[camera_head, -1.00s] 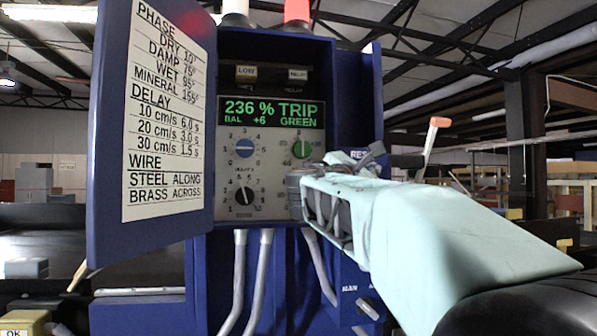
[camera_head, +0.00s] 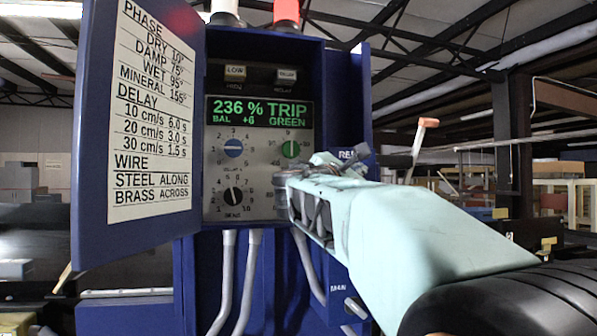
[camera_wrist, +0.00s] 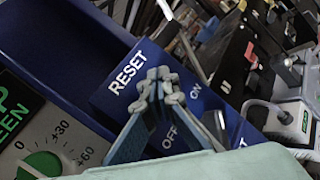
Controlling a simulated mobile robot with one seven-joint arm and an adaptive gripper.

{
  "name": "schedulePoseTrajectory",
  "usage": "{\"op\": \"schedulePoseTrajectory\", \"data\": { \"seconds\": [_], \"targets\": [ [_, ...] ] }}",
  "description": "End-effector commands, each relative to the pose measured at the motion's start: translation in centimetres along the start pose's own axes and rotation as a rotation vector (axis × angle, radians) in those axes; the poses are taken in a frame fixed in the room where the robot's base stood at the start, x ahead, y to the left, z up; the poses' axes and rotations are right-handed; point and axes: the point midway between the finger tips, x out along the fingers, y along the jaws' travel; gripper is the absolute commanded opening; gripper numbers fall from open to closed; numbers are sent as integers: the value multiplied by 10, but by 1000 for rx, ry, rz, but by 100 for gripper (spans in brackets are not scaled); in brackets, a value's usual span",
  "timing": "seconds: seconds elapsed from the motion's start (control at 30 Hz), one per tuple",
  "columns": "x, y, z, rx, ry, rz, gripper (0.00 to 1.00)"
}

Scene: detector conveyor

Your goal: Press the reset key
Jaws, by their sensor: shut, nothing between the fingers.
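The word RESET (camera_wrist: 127,72) is printed in white on a blue side panel (camera_wrist: 105,98) of the cabinet. In the head view, part of this label (camera_head: 347,154) shows just above my arm. My gripper (camera_wrist: 158,84) is shut and empty, its fingertips together in front of the panel, just right of the word RESET. OFF and ON lettering shows beside the fingers. The reset key itself cannot be made out; my fingers cover part of the panel. I cannot tell whether the fingertips touch anything.
The blue cabinet's open door (camera_head: 90,215) stands at left, with a printed chart. Grey conduits (camera_head: 228,275) hang beneath.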

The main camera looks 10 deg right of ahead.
Motion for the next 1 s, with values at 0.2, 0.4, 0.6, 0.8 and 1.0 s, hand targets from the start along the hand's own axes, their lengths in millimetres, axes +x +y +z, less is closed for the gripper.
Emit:
{"op": "schedulePoseTrajectory", "data": {
  "seconds": [0.2, 0.4, 0.6, 0.8, 1.0],
  "targets": [
    [2, 2, -1, 0, 0, 1, 0],
    [3, 3, -2, 1, 0, 1, 0],
    [3, 3, -2, 0, 0, 1, 0],
    [0, 0, -1, 0, 0, 1, 0],
    [-8, -6, 4, 2, 0, 1, 0]
  ]
}}
